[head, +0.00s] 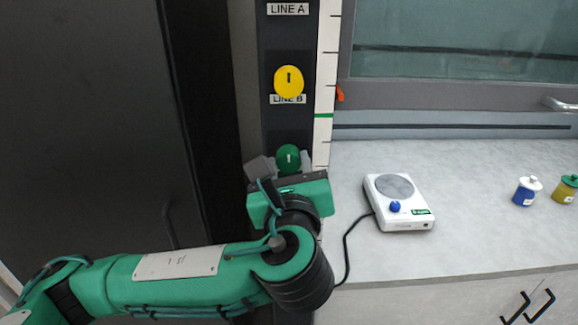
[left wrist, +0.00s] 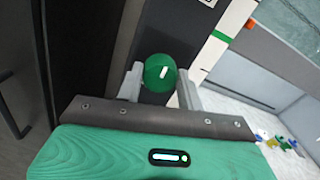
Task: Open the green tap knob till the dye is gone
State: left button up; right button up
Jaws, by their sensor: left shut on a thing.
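The green tap knob (head: 288,158) is on the dark upright panel, below the yellow knob and the LINE B label. A light pointer mark shows on its face. My left gripper (head: 287,165) has its fingers on either side of the green knob, shut on it. In the left wrist view the green knob (left wrist: 160,73) sits between the two grey fingers (left wrist: 160,82), its white mark tilted slightly to the right. My right gripper is in neither view. No dye can be made out.
A yellow knob (head: 289,81) is above the green one. A white scale strip (head: 326,70) with a green mark runs beside the panel. A white hotplate stirrer (head: 398,203) with a cable and small jars (head: 527,191) stand on the grey counter (head: 470,240).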

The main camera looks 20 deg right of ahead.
pick_arm(q)
jog(key=shift+f, duration=0.1)
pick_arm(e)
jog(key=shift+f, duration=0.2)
pick_arm(q)
jog(key=shift+f+n+b, duration=0.1)
jog(key=shift+n+b, duration=0.5)
jog(key=shift+n, duration=0.6)
jog(key=n+b, duration=0.1)
jog(key=n, duration=0.1)
jog(key=shift+n, duration=1.3)
jog(key=n+b, duration=0.1)
jog(key=n, duration=0.6)
jog(key=shift+n, duration=0.8)
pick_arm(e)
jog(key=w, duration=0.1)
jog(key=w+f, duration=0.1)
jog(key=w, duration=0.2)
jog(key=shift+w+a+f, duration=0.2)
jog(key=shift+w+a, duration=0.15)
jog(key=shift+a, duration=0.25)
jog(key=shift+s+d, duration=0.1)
